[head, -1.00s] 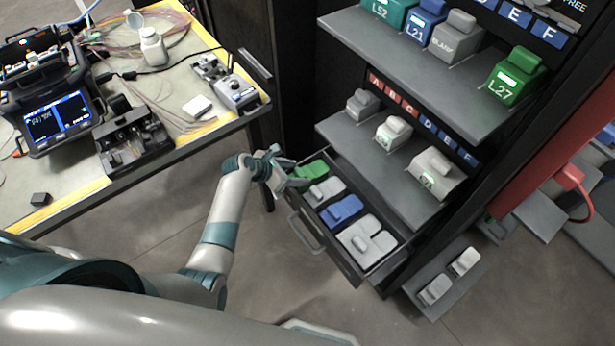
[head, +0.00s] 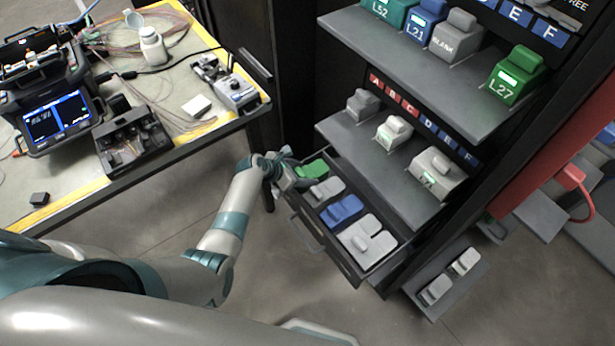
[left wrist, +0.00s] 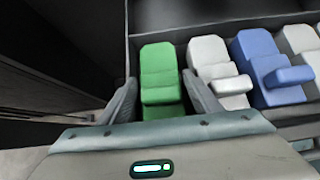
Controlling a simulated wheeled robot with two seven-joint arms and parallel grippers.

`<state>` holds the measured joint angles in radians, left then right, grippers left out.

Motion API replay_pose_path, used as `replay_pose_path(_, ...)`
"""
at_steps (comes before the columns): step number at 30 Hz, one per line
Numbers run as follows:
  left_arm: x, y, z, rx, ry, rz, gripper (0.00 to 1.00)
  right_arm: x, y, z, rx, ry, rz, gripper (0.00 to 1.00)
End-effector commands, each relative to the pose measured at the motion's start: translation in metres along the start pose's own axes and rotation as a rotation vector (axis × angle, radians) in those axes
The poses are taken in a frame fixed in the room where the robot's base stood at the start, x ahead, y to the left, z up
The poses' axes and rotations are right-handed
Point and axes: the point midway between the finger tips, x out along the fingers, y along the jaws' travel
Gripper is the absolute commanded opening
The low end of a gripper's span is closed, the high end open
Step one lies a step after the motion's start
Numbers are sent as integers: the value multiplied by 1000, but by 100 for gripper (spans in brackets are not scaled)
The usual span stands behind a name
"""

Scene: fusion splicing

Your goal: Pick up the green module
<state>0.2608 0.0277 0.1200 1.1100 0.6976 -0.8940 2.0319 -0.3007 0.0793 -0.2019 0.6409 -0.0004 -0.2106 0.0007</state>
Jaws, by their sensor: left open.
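The green module (head: 312,169) lies at the far left end of the open drawer (head: 352,270). It also shows upright in the middle of the left wrist view (left wrist: 160,82). My left gripper (head: 294,172) is at the drawer's left end, right beside the green module. In the left wrist view its two fingers (left wrist: 160,100) are apart, one on each side of the green module's lower part. I cannot tell whether they touch it. Another green module (head: 515,76), labelled L27, stands on the upper shelf. My right gripper is not in view.
In the drawer, a grey module (head: 324,189), a blue module (head: 343,209) and white modules (head: 366,240) sit in a row beside the green one. Shelves (head: 400,185) with more modules rise behind. A workbench (head: 75,185) with a splicer (head: 55,119) stands at the left.

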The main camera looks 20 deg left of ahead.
Motion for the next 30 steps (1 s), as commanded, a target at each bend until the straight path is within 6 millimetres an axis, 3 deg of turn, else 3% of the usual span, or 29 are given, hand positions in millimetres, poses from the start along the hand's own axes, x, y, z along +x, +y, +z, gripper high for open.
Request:
replay_pose_path(7,0,0,0,0,0,0,55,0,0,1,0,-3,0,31)
replay_pose_path(12,0,0,0,0,0,0,20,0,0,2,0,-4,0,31)
replay_pose_path(23,-3,0,4,1,-2,0,20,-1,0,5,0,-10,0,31)
replay_pose_path(30,-21,0,21,1,-3,1,20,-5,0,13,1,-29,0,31)
